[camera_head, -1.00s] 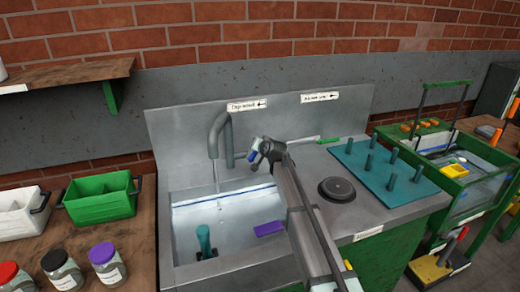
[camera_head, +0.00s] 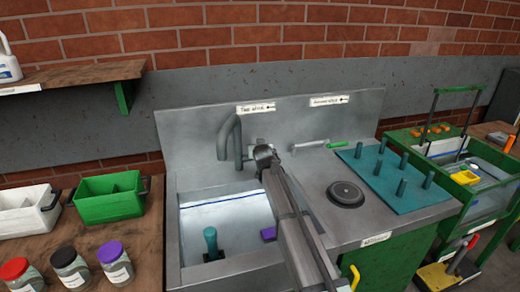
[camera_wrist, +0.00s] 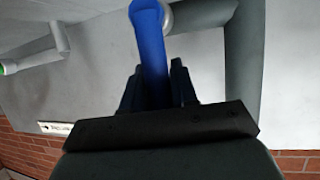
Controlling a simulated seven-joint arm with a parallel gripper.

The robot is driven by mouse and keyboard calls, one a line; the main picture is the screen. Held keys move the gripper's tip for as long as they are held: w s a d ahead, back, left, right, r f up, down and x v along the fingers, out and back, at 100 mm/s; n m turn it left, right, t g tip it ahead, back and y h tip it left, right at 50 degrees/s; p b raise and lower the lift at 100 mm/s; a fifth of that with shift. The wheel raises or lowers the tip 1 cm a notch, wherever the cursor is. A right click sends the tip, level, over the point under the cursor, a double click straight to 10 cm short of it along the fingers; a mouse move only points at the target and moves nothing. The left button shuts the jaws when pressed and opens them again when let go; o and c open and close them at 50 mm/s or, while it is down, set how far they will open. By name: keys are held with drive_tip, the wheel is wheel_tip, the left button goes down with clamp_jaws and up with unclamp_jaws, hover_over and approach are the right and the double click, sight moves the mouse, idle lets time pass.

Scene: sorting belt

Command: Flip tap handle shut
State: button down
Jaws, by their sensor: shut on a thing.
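The grey tap (camera_head: 229,135) stands at the back of the sink (camera_head: 188,215), with its curved spout over the basin. No water stream shows under the spout. The blue tap handle (camera_wrist: 149,35) shows in the wrist view, running between the fingers of my gripper (camera_wrist: 157,85). The jaws are closed around the handle. In the head view my gripper (camera_head: 256,152) is just right of the tap column, and the handle is hidden behind it there.
A second lever with a green end (camera_head: 337,144) lies to the right. A teal pegboard (camera_head: 385,175) and a round black disc (camera_head: 346,194) are on the counter. A teal upright object (camera_head: 210,238) and a purple block (camera_head: 268,234) are in the basin.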

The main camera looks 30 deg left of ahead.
idle(0.3)
drive_tip(key=c, duration=1)
unclamp_jaws()
drive_tip(key=shift+s, duration=0.1)
drive_tip(key=v, duration=1.3)
drive_tip(key=shift+s+d+r, duration=0.15)
drive_tip(key=shift+s+d, duration=0.05)
